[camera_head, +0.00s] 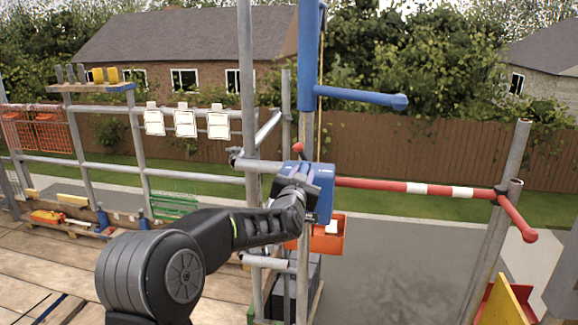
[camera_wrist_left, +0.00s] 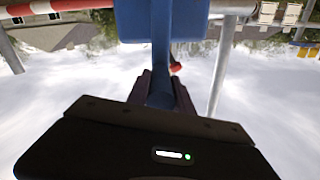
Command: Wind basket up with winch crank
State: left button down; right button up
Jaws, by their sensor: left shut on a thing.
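The blue winch (camera_head: 323,193) is mounted on the scaffold below a tall blue post (camera_head: 306,60). My left gripper (camera_head: 297,178) is at the winch's near left side. In the left wrist view its dark fingers (camera_wrist_left: 161,92) are shut on a blue bar of the winch crank (camera_wrist_left: 162,50), below the blue winch housing (camera_wrist_left: 135,20). A red knob (camera_head: 298,147) shows just above the gripper. The orange basket (camera_head: 330,240) hangs low behind the winch and is partly hidden by it and the poles. My right gripper is out of view.
A red-and-white barrier bar (camera_head: 430,188) runs right from the winch to a grey post (camera_head: 500,215). A blue jib (camera_head: 360,96) sticks out above. Scaffold poles (camera_head: 247,90) stand close to my arm. Planks (camera_head: 60,265) lie at left.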

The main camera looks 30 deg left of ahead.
pick_arm(q)
jog(key=w+d+f+m+p, duration=0.2)
jog(key=w+d+f+m, duration=0.1)
jog(key=d+f+m, duration=0.5)
jog(key=shift+w+d+f+m, duration=0.35)
jog(key=shift+w+d+m, duration=0.05)
jog(key=shift+d+m, duration=1.3)
jog(key=shift+a, duration=0.1)
jog(key=c, duration=1.1)
grip_release()
jog(key=shift+a, duration=0.1)
